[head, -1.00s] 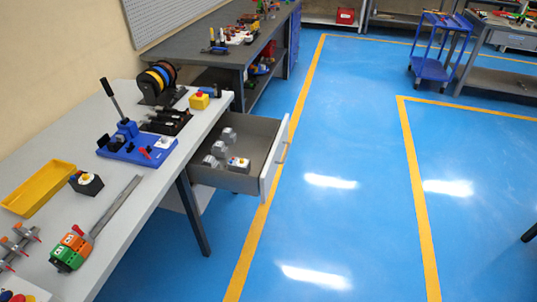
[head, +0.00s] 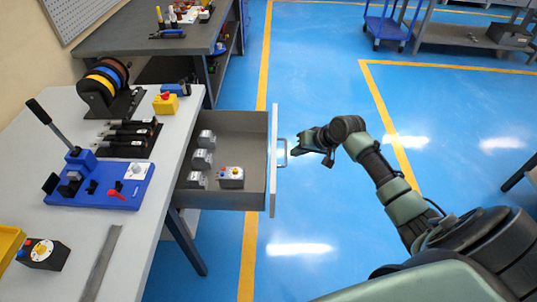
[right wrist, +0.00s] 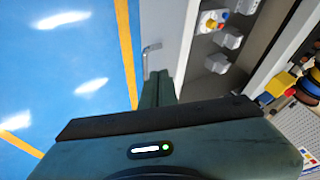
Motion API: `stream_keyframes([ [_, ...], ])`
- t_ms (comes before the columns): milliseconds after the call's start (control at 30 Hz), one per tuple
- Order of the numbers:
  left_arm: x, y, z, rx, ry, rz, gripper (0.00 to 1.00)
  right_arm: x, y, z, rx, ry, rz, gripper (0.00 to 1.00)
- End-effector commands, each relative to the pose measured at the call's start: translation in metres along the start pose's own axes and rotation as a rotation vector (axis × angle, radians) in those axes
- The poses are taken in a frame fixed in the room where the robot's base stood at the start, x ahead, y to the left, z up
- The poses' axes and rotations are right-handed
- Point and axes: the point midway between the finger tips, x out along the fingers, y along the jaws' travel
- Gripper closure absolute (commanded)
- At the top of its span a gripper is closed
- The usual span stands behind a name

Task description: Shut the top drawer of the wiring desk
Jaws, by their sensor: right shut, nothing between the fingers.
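The top drawer of the wiring desk stands pulled out, its pale front panel (head: 273,190) facing right. A metal bar handle (head: 283,152) sticks out from that panel; it also shows in the right wrist view (right wrist: 149,47). Inside the drawer lie several grey devices and a white box with coloured buttons (head: 230,176). My right gripper (head: 295,151) is shut and empty, its tips close beside the handle on the outer side. I cannot tell whether they touch. The wiring desk's grey top (head: 165,190) is at the left. My left gripper is not in view.
On the desk are a blue lever press (head: 105,185), cable spools (head: 105,85) and a yellow button box (head: 166,103). A dark bench (head: 150,30) stands behind. Blue floor with yellow lines is open to the right of the drawer.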

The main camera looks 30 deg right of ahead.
Motion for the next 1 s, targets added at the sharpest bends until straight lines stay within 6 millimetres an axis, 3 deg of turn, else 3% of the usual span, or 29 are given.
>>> stream_keyframes([
  [200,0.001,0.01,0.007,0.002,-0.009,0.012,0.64,0.035,-0.001,0.001,0.003,-0.002,-0.002,1.0],
  [500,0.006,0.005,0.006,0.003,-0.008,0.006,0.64,0.085,0.001,0.001,0.002,-0.001,0.001,1.0],
  [700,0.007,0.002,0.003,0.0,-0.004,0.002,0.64,0.096,0.001,0.001,0.0,0.0,0.002,1.0],
  [1000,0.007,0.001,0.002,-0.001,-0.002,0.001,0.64,0.096,0.0,0.001,-0.001,0.0,0.002,1.0],
])
